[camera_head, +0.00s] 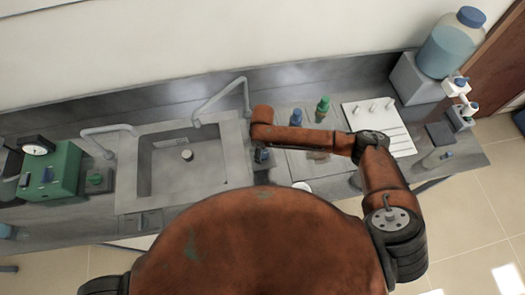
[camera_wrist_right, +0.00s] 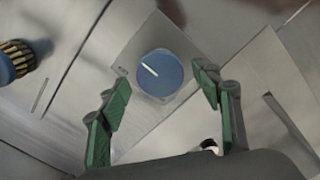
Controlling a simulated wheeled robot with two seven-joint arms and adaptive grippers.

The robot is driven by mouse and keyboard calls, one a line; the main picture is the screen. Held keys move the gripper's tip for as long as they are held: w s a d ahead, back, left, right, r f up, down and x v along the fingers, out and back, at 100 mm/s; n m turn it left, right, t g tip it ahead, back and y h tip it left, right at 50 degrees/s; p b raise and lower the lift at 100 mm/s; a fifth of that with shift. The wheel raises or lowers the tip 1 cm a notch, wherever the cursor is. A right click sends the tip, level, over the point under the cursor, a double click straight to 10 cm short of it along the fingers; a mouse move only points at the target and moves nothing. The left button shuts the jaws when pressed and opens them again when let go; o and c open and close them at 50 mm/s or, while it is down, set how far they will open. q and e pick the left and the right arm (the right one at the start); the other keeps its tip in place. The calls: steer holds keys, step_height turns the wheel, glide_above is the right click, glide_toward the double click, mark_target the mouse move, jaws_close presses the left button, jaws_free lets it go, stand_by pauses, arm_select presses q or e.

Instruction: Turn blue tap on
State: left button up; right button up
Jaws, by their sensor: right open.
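The blue tap is a round blue knob (camera_wrist_right: 160,74) with a white pointer line, on a square metal plate (camera_wrist_right: 125,62) in the right wrist view. The line runs diagonally, from upper left towards the middle. My right gripper (camera_wrist_right: 161,88) is open, its green-padded fingers on the left and right of the knob. Nothing is between the pads and the knob in this view; contact is not visible. In the head view my right arm reaches over the bench right of the sink (camera_head: 220,168), and its wrist largely hides the knob. My left gripper is not in view.
Two curved faucets (camera_head: 220,97) stand by the sink. A green device (camera_head: 55,172) and green knob (camera_head: 97,178) are at left. Bottles (camera_head: 322,106), a white rack (camera_head: 392,135) and a large blue jug (camera_head: 450,45) stand at right. A blue-and-gold fitting (camera_wrist_right: 18,60) is near the gripper.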

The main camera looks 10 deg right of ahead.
steer(key=shift+f, duration=0.2)
steer(key=shift+c, duration=0.4)
steer(key=c, duration=1.1)
